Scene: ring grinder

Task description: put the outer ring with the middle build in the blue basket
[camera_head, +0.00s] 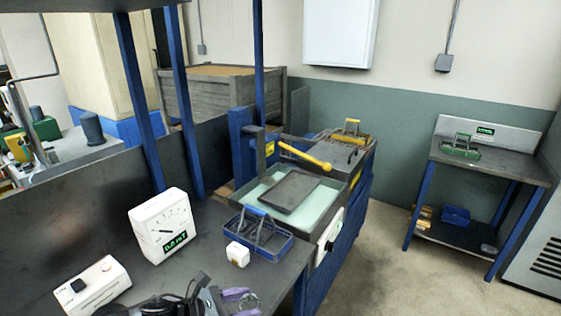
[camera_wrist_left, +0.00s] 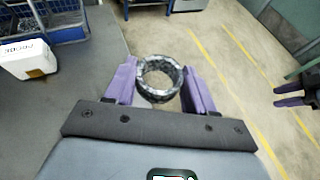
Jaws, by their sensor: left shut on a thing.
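My left gripper (camera_head: 240,297) is at the bottom of the head view, with purple fingers. In the left wrist view my left gripper (camera_wrist_left: 160,82) is shut on a dark metallic outer ring (camera_wrist_left: 158,92), held upright between the fingers above the floor. Its thickness is hard to judge. A blue basket (camera_head: 273,247) with a blue handle sits on the bench beside the grinder; its edge shows at top left in the left wrist view (camera_wrist_left: 60,36). My right gripper (camera_wrist_left: 276,96) shows at the right edge there, its two purple fingers apart and empty.
A white box (camera_head: 237,254) stands against the near side of the basket. A white dial gauge (camera_head: 162,226) and a white device (camera_head: 98,287) stand to the left. The grinder's tray (camera_head: 290,190) lies behind the basket. Another blue basket (camera_head: 455,215) is on the far table's lower shelf.

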